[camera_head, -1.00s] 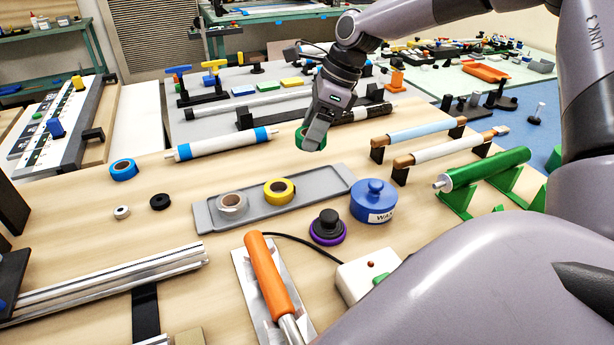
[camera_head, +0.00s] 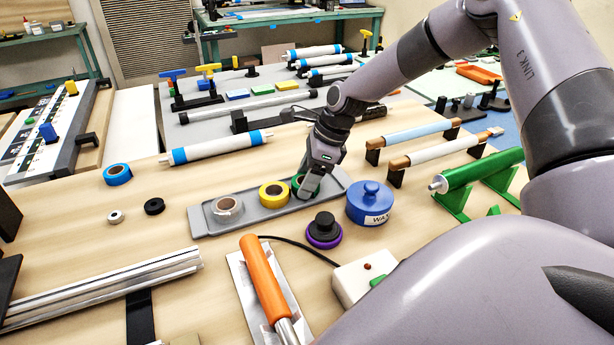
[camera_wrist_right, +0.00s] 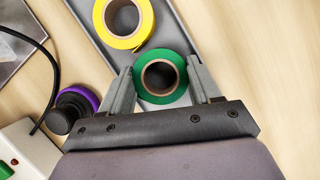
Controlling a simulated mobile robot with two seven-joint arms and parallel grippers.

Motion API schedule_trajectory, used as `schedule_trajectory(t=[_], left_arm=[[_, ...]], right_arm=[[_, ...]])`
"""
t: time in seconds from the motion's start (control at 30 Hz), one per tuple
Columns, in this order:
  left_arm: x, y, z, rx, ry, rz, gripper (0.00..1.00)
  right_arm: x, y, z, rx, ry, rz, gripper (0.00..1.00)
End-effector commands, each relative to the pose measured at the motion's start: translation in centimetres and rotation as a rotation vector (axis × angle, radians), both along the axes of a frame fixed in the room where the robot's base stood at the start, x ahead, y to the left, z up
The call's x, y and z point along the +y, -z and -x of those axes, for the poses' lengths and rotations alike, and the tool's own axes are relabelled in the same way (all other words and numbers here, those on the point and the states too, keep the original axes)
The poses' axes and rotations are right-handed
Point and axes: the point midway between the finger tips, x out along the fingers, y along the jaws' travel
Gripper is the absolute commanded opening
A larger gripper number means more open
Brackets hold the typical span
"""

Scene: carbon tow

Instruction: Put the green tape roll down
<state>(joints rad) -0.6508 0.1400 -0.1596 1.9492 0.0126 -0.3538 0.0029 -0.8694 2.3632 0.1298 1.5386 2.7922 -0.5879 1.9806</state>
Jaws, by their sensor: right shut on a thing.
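The green tape roll (camera_wrist_right: 180,63) is between the two fingers of my right gripper (camera_wrist_right: 166,82), which is shut on it. In the head view the right gripper (camera_head: 309,194) is over the right end of the grey tray (camera_head: 196,222), and the green roll (camera_head: 299,181) shows partly behind the fingers. Whether the roll touches the tray floor I cannot tell. The yellow tape roll (camera_head: 273,194) lies in the tray just left of it, and the silver-grey tape roll (camera_head: 227,209) lies further left in the tray. My left gripper is not in view.
A blue wax pot (camera_head: 369,207) stands right of the tray. A black knob with a purple base (camera_head: 323,231) is in front of it. A blue tape roll (camera_head: 117,174) and two small rings lie left. An orange-handled tool (camera_head: 263,277) is in front.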

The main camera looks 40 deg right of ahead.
Motion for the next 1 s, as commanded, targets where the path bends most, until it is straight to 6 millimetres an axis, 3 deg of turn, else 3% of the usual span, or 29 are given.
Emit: schedule_trajectory(t=[0.1,0.13,0.17,0.6,1.0], left_arm=[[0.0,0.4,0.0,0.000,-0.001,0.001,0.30],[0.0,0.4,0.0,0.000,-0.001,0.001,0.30],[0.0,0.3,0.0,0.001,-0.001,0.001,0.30],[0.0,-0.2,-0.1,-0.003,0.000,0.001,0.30],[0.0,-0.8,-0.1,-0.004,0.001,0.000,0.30]], right_arm=[[0.0,0.4,0.0,0.001,0.001,-0.001,0.33],[0.0,0.4,0.0,0.001,0.001,-0.001,0.66],[0.0,0.2,0.0,0.001,0.000,-0.001,0.73],[-0.1,-0.6,0.1,-0.001,0.000,-0.001,0.73],[-2.0,-6.7,1.6,-0.005,0.001,-0.003,0.73]])
